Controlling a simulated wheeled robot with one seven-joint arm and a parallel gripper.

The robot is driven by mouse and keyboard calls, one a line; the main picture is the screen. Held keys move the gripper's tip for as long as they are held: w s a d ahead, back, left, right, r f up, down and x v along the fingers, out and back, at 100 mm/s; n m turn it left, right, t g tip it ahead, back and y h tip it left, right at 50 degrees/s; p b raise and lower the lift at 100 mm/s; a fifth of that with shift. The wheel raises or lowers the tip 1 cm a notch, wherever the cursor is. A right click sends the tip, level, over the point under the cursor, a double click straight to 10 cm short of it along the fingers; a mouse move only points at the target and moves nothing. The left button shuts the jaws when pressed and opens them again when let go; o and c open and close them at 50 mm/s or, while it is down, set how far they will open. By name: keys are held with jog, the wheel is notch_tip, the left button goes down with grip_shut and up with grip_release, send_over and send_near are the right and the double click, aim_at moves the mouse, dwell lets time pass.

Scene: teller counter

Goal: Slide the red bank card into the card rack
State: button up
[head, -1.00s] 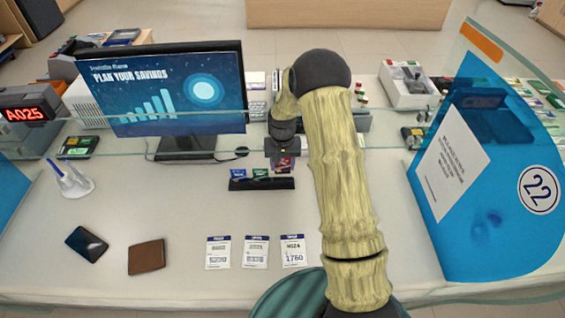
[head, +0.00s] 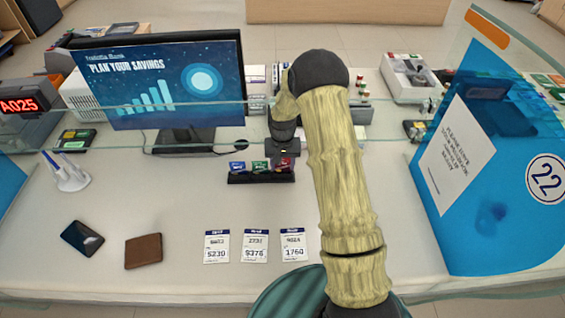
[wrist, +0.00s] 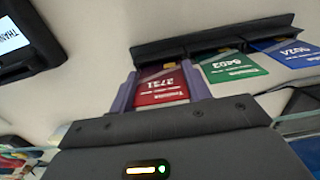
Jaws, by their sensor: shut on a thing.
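The red bank card (wrist: 162,85), printed 2731, is held between the purple fingers of my gripper (wrist: 158,90), which is shut on it. In the head view the red card (head: 282,163) is at the right end of the black card rack (head: 262,179), partly hidden by my gripper. In the wrist view its far edge meets the rack (wrist: 215,38), in line with the other cards; how deep it sits I cannot tell. A green card (wrist: 231,66) and a blue card (wrist: 288,52) stand in the rack beside it.
A monitor (head: 165,85) stands behind and left of the rack. Three paper slips (head: 255,246), a brown wallet (head: 143,251) and a dark phone-like object (head: 82,238) lie in front. A pen stand (head: 66,175) is at the left. A blue panel (head: 495,180) bounds the right.

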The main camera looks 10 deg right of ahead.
jog(key=shift+f, duration=0.5)
jog(key=o, duration=1)
jog(key=shift+r+p, duration=2.2)
jog(key=shift+r, duration=1.35)
